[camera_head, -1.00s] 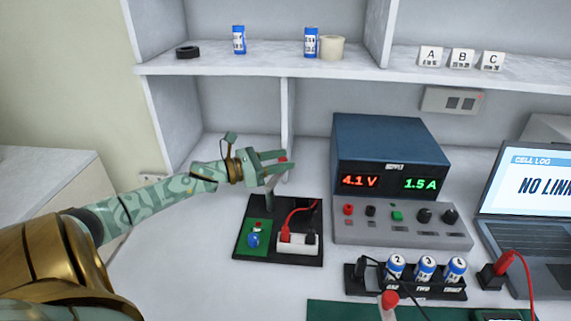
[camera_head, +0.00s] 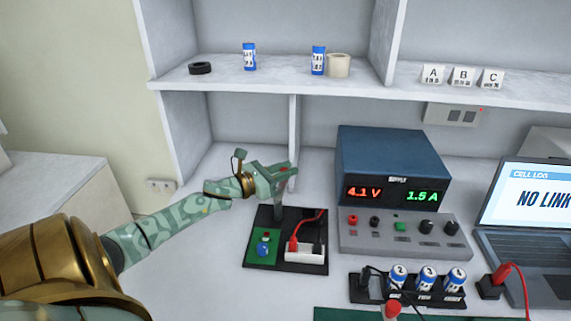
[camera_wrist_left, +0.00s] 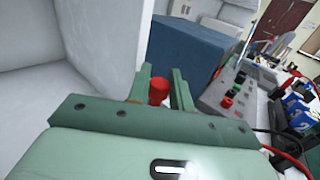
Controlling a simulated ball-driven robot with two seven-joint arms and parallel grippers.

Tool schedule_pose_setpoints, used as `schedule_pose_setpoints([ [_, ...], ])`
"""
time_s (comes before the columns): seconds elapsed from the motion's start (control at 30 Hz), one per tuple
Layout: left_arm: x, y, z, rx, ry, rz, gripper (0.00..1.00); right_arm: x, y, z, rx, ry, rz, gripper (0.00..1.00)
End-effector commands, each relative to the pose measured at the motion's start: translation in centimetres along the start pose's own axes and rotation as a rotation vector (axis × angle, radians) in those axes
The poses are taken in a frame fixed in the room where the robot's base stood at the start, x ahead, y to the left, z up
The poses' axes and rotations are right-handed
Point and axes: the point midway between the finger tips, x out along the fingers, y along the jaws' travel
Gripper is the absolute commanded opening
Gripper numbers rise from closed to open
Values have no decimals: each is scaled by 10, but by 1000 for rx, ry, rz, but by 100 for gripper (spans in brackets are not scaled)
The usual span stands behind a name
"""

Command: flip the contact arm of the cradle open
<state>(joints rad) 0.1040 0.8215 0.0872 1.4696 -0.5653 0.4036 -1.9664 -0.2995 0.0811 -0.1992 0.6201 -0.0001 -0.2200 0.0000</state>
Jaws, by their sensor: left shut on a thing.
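A black base (camera_head: 259,258) stands on the bench, with a green board and a white block on it. A grey arm (camera_head: 278,212) rises nearly upright from its back edge; I take this for the cradle's contact arm. Its red knob (camera_wrist_left: 158,91) shows between the fingers in the left wrist view. My left gripper (camera_head: 286,173) is shut on this knob, above the back of the base. The fingers mostly hide the knob in the head view. My right gripper is not in view.
A blue power supply (camera_head: 392,155) stands close to the right of the gripper. A shelf (camera_head: 290,90) overhangs behind. A rack (camera_head: 375,299) with several cells and another red knob (camera_head: 391,308) are at the front right. Bench left of the base is clear.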

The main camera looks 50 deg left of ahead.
Motion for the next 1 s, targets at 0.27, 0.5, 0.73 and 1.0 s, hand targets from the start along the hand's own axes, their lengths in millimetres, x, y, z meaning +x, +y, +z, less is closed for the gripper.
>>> schedule_pose_setpoints([
  [0.27,-3,3,-1,1,1,45,0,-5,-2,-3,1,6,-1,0],
  [0.5,-3,3,-1,1,1,45,42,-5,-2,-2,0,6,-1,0],
  [0.73,-3,3,0,1,1,44,42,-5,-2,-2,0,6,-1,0],
  [1.0,-45,0,1,-3,2,45,42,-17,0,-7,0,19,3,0],
])
